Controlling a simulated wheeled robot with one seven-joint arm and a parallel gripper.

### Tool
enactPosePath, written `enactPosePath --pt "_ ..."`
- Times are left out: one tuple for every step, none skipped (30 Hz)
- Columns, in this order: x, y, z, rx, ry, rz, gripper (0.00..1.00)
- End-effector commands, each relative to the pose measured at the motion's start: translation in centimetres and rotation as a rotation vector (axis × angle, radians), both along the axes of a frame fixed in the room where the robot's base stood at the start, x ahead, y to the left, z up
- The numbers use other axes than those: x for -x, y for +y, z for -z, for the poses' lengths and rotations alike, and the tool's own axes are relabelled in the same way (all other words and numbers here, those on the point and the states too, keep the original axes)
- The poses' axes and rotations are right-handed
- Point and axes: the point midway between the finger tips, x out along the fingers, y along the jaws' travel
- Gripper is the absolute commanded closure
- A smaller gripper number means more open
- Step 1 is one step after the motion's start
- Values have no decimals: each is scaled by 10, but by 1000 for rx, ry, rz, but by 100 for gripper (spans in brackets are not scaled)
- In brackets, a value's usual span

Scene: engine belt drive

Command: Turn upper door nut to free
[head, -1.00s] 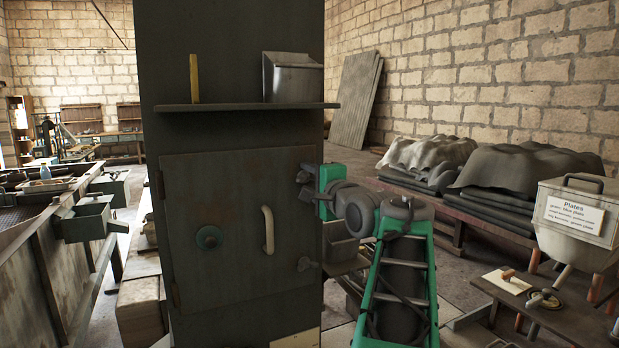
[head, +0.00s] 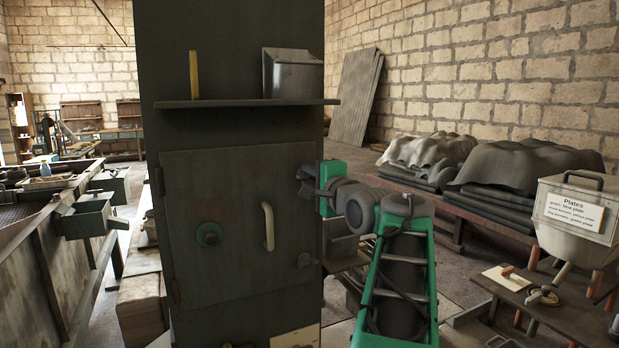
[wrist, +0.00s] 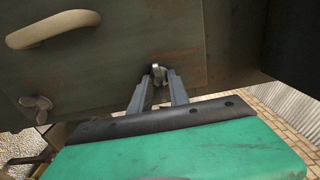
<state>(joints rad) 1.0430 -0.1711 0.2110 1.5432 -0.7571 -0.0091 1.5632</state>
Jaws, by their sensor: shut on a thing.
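My gripper (head: 304,181) is at the door's upper right edge. In the wrist view, its two grey fingers (wrist: 157,80) are closed around the upper door nut (wrist: 158,72), a small metal wing nut. The fingers hide part of it, and in the head view it is hidden behind the gripper. The lower door nut (head: 305,261) sits at the lower right edge, apart from the gripper; it also shows in the wrist view (wrist: 37,105).
A shelf (head: 245,103) with a metal bin (head: 293,75) and a yellow stick (head: 194,76) juts out above the door. A bench with covered stacks (head: 525,170) stands at right, near a plates container (head: 570,215). A metal trough stands at left.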

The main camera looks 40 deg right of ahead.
Motion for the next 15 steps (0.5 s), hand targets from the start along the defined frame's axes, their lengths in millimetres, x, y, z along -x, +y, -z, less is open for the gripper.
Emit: enactPosePath --pt "0 0 0 1 0 0 100" --pt "0 0 0 3 1 0 100" --pt "0 0 0 6 2 0 100" --pt "0 0 1 9 3 0 100" --pt "0 0 1 13 4 -1 100" --pt "0 0 1 20 6 -1 100" --pt "0 0 1 28 8 -1 100" --pt "0 0 2 37 11 -1 100" --pt "0 0 2 51 15 -1 100" --pt "0 0 2 63 20 -1 100" --pt "0 0 3 77 24 -1 100" --pt "0 0 3 98 30 -1 100" --pt "0 0 3 116 35 -1 100" --pt "0 0 3 134 40 -1 100" --pt "0 0 4 162 48 -1 100"
